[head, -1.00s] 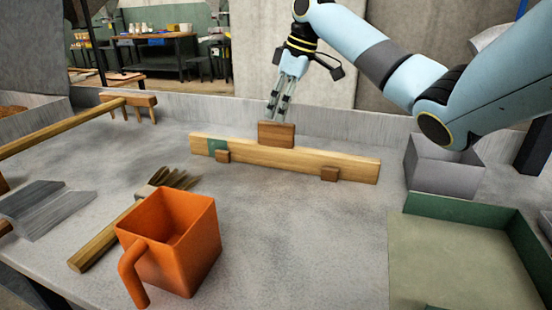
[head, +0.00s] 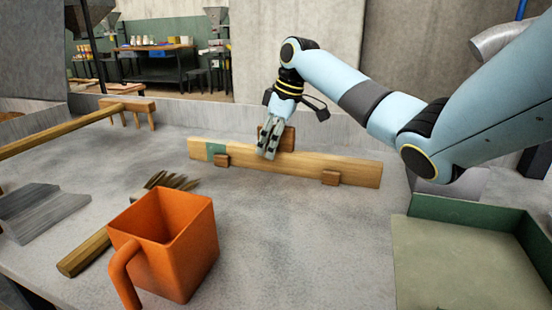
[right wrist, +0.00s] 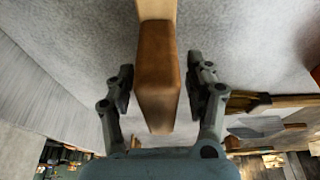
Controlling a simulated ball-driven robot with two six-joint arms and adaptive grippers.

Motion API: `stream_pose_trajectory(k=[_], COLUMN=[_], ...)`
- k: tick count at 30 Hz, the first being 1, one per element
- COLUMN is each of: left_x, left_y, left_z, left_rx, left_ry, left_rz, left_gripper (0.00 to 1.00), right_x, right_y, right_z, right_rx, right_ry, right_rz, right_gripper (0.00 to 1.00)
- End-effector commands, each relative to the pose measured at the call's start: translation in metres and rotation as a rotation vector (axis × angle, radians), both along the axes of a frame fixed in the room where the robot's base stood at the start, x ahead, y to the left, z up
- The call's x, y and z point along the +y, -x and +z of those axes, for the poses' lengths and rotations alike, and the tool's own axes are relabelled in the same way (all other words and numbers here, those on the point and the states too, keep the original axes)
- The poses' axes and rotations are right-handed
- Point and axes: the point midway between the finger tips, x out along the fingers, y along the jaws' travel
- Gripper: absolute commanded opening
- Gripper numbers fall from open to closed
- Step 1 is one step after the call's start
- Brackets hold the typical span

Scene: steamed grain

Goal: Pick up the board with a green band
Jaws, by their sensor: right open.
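The board (head: 265,160) is a long pale wooden plank standing on edge on the grey worktop. It has a green band (head: 216,151) near its left end, two small brown blocks low on its front face and a brown grip block (head: 289,138) on top at the middle. My right gripper (head: 268,145) is at that block, partly covering it. In the right wrist view the brown block (right wrist: 158,75) lies between the two open fingers (right wrist: 158,88), with a gap on each side. My left gripper is not in view.
An orange square mug (head: 165,245) stands at the front, by a wooden-handled brush (head: 85,252). A green-walled tray (head: 450,265) is at the right. A wooden rake (head: 60,132) and a grey metal scoop (head: 40,208) lie at the left.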

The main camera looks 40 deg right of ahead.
Motion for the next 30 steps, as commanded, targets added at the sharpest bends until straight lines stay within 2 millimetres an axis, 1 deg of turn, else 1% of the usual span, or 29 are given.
stream_pose_trajectory(k=[16, 26, 29, 30], left_x=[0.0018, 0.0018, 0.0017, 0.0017], left_y=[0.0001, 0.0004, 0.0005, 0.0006], left_z=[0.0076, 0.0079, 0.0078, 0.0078], left_rx=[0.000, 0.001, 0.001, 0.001], left_ry=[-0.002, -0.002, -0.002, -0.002], left_rz=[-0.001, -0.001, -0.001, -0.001], left_gripper=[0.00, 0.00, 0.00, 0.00], right_x=[0.0000, -0.0001, 0.0000, 0.0000], right_y=[0.0002, 0.0003, 0.0003, 0.0003], right_z=[-0.0037, -0.0053, -0.0053, -0.0052], right_rx=[0.001, 0.001, 0.001, 0.001], right_ry=[0.000, 0.000, 0.000, 0.000], right_rz=[0.000, 0.000, 0.000, 0.000], right_gripper=[0.54, 0.54, 0.42, 0.37])
